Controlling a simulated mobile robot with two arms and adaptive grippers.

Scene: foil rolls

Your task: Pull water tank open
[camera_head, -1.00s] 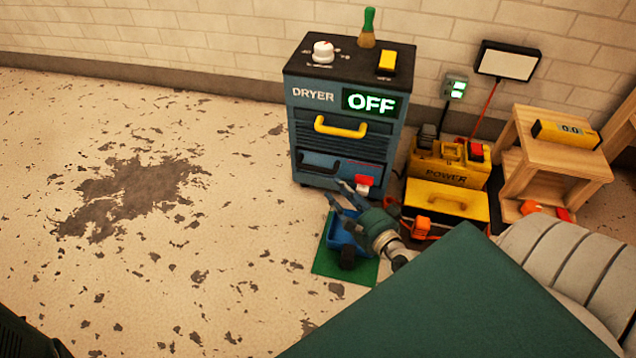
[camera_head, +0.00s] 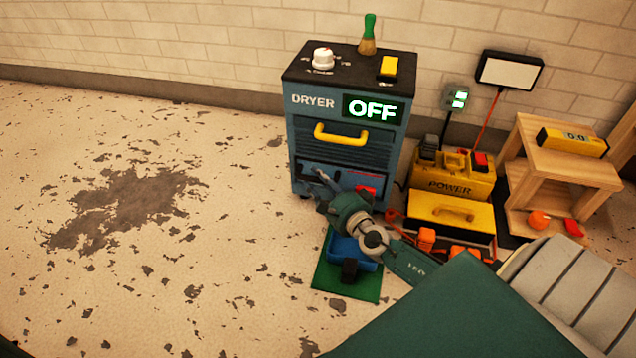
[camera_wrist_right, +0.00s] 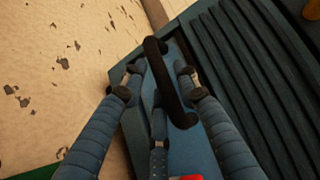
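The dryer (camera_head: 302,128) is a blue-grey cabinet with a yellow handle (camera_head: 341,134) and an "OFF" display. The water tank (camera_head: 348,178) is the lower front panel, which looks closed. Its black handle is mostly hidden by my gripper in the head view but shows in the right wrist view (camera_wrist_right: 168,80). My right gripper (camera_head: 322,182) is at the panel's lower left. In the right wrist view its fingers (camera_wrist_right: 158,80) are spread, with the handle between them; contact cannot be told. My left gripper is not in view.
A blue item (camera_head: 345,245) lies on a green mat (camera_head: 350,284) below my right gripper. A red part (camera_head: 370,190) is at the dryer's lower right. The yellow power box (camera_head: 455,180) and yellow toolbox (camera_head: 438,210) stand to the right. The floor at left is clear.

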